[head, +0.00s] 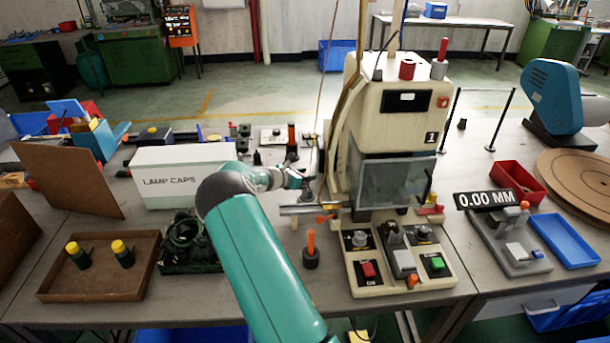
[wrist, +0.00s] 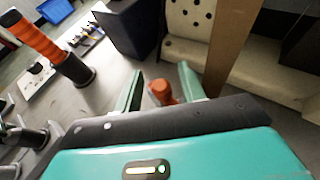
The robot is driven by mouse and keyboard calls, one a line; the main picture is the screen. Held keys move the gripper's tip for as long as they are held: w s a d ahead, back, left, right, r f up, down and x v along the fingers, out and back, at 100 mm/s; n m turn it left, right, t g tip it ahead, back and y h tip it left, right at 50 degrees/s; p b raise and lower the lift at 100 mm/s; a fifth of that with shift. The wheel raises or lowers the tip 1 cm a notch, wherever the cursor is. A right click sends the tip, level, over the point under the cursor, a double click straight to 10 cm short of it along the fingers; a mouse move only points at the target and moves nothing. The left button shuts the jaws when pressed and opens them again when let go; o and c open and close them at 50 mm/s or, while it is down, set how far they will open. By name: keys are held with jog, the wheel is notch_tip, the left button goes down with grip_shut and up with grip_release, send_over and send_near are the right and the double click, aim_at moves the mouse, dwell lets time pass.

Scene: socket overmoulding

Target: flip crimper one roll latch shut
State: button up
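Crimper one (head: 390,125) is the cream machine marked "1", standing right of my arm. My gripper (head: 302,182) is at its left side, above a grey metal bar (head: 310,209). In the wrist view my gripper (wrist: 160,88) has its two fingers apart, with an orange-red knob (wrist: 161,92) showing between their tips. The knob looks like the latch handle, but I cannot tell whether it touches a finger. Its lower part is hidden by my gripper body. In the head view an orange lever (head: 325,218) sticks out at the crimper's lower left.
An orange-handled tool (head: 311,243) stands upright in front of the bar. A ribbed orange handle (wrist: 38,42) stands at upper left in the wrist view. A white LAMP CAPS box (head: 184,176) and a wooden tray (head: 100,285) lie left. The crimper's button panel (head: 398,262) is in front.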

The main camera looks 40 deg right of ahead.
grip_shut()
jog(key=shift+s+d+r+n+t, duration=0.1)
jog(key=shift+n+t, duration=0.7)
jog(key=shift+t, duration=0.15)
jog(key=shift+d+n+t, duration=0.1)
jog(key=shift+n+t, duration=0.7)
jog(key=shift+t, duration=0.15)
grip_release()
jog(key=shift+s, duration=0.1)
